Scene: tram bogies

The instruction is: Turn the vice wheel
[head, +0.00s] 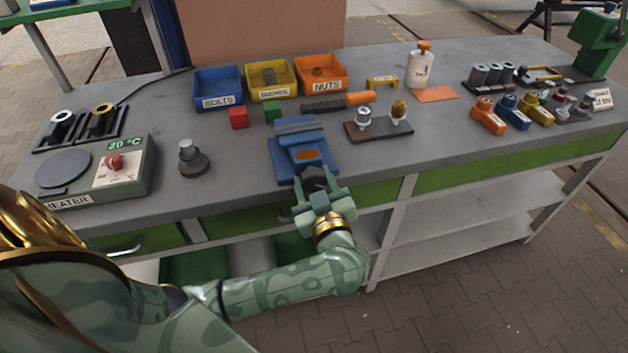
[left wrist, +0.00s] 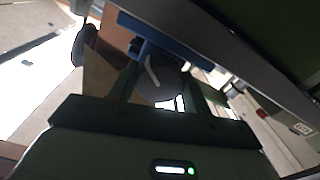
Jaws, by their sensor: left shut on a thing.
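The blue vice (head: 303,150) stands at the front edge of the grey bench. Its dark wheel (head: 314,178) faces me at the vice's front. My left gripper (head: 318,188) is at the wheel, shut on it, and partly hides it. In the left wrist view, the dark round wheel (left wrist: 166,82) with a pale mark sits between the two fingers of my left gripper (left wrist: 163,88). The blue vice body (left wrist: 152,46) shows behind the wheel, and the view is strongly tilted. My right gripper is in neither view.
A red block (head: 239,117) and a green block (head: 272,112) lie behind the vice. The heater (head: 130,180) and a dark knobbed piece (head: 192,160) stand to its left. A brown holder (head: 378,130) lies right. Blue, yellow and orange bins (head: 322,76) stand behind.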

